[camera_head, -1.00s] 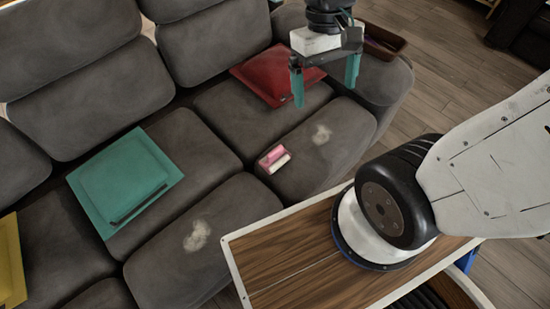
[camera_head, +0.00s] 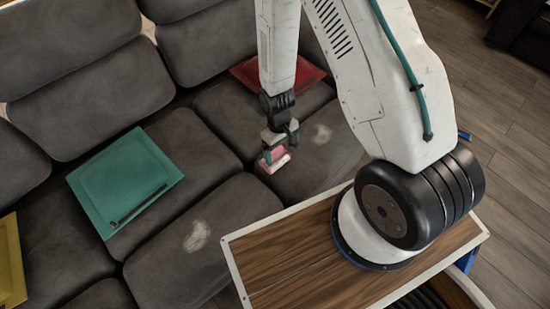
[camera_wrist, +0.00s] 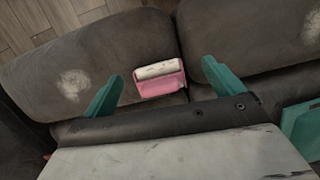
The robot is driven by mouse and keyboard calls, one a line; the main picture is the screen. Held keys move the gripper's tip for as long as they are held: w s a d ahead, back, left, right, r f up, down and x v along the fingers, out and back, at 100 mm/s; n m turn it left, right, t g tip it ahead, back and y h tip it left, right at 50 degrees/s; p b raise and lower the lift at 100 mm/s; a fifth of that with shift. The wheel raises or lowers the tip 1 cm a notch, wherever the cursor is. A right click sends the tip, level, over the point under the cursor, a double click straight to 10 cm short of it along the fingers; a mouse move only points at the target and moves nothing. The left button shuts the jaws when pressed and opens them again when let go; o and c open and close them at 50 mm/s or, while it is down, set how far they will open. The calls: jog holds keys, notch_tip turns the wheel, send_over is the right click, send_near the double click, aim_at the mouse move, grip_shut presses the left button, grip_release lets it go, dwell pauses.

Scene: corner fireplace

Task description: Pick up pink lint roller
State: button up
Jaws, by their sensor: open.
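The pink lint roller (camera_head: 273,162) with a white roll lies on the dark sofa seat, close to a seam between cushions. In the wrist view the lint roller (camera_wrist: 160,79) shows between and a little beyond the two teal fingers. My gripper (camera_head: 280,146) is open and empty, pointing down over the lint roller. In the wrist view my gripper (camera_wrist: 163,80) has its fingers spread to either side of it. In the head view my gripper covers part of the lint roller. I cannot tell the exact height between them.
A teal cushion (camera_head: 125,180) with a dark, thin item on it lies to the left on the sofa. A red cushion (camera_head: 310,75) lies behind my arm, partly hidden. A yellow cushion (camera_head: 11,262) is at the left edge. The seat around the lint roller is clear.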

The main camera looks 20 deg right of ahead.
aim_at(275, 151)
jog(key=w, duration=0.1)
jog(key=w+t, duration=0.1)
jog(key=w, duration=0.1)
jog(key=w+t, duration=0.1)
jog(key=shift+w+a+f+n, duration=0.2)
jog(key=shift+f+n, duration=0.1)
jog(key=shift+f, duration=0.05)
jog(key=f, duration=0.7)
jog(key=shift+w+d+f, duration=0.1)
jog(key=shift+w+f, duration=0.15)
jog(key=shift+w, duration=0.15)
jog(key=c, duration=1.5)
jog(key=shift+r, duration=0.2)
